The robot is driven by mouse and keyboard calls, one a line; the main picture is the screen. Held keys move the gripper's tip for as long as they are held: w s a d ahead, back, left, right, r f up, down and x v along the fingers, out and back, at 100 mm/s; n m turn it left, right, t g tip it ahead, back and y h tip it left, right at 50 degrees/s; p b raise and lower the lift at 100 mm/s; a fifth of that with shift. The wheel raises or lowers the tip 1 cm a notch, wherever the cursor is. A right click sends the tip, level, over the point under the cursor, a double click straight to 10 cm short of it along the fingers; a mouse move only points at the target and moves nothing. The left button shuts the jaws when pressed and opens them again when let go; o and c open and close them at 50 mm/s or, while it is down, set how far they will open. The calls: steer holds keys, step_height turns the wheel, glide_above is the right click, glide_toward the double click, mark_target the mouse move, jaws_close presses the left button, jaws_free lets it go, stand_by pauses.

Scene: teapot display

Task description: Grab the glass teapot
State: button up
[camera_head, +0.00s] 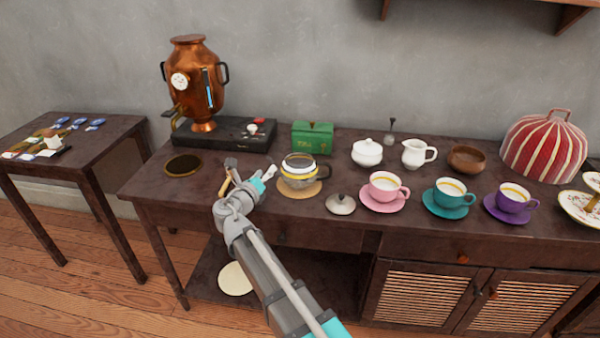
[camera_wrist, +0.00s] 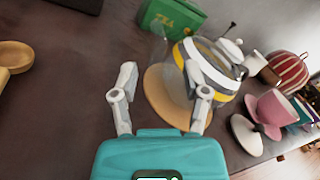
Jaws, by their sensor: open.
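The glass teapot (camera_head: 298,170) stands upright on a round tan mat (camera_head: 290,192) on the dark wooden table. It has a yellow band, and a dark handle shows at its right in the head view. My gripper (camera_head: 254,178) is just left of the teapot, near the table top. In the wrist view my gripper (camera_wrist: 160,85) is open and empty, with its fingers spread. The teapot (camera_wrist: 212,68) shows there beyond and behind the right finger, which hides part of it. I cannot tell whether that finger touches it.
A silver lid (camera_head: 341,204) lies right of the mat. Pink (camera_head: 384,186), teal (camera_head: 452,194) and purple (camera_head: 512,197) cups stand on saucers farther right. A green tea box (camera_head: 312,137) is behind the teapot. A copper urn (camera_head: 197,85) stands at back left. A small wooden spoon (camera_head: 225,184) lies left of my gripper.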

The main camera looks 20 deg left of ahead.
mark_target(273, 163)
steer(key=shift+w, duration=2.6)
jaws_close()
